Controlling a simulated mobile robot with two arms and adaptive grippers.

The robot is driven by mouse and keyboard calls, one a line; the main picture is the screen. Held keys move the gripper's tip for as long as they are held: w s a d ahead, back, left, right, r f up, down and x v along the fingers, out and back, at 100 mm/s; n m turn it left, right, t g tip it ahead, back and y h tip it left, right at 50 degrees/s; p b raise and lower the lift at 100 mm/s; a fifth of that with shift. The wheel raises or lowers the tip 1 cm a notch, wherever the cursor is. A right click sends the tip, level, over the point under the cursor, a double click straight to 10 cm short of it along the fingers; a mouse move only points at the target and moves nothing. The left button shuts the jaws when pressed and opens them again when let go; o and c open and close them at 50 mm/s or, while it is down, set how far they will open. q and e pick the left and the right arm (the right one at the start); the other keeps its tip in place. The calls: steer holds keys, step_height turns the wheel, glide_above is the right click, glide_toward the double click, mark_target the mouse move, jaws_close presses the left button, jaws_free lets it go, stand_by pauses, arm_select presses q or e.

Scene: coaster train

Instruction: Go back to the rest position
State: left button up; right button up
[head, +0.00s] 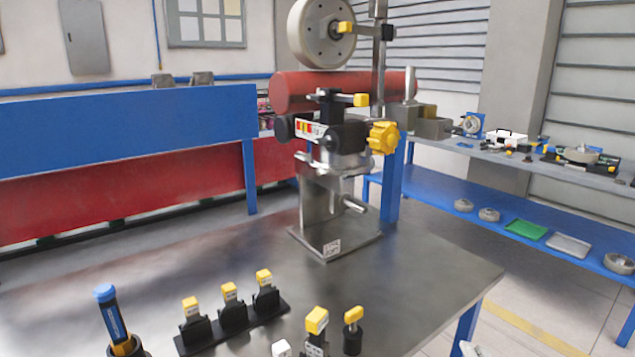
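Neither of my grippers shows in the head view. A dark metal table (400,265) stands in front of me. At its back stands an upright fixture on a metal base plate (338,243), with a yellow star-shaped knob (383,137) on its right side. A large grey wheel (320,32) sits high on a post above it. No object is seen held by me.
A black rack (235,328) with several yellow-topped pieces lies at the table's front. A blue-handled tool (112,315) stands upright in a dark holder at left. Two yellow-topped pieces (316,322) (353,318) stand at front centre. The table's right side is clear.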

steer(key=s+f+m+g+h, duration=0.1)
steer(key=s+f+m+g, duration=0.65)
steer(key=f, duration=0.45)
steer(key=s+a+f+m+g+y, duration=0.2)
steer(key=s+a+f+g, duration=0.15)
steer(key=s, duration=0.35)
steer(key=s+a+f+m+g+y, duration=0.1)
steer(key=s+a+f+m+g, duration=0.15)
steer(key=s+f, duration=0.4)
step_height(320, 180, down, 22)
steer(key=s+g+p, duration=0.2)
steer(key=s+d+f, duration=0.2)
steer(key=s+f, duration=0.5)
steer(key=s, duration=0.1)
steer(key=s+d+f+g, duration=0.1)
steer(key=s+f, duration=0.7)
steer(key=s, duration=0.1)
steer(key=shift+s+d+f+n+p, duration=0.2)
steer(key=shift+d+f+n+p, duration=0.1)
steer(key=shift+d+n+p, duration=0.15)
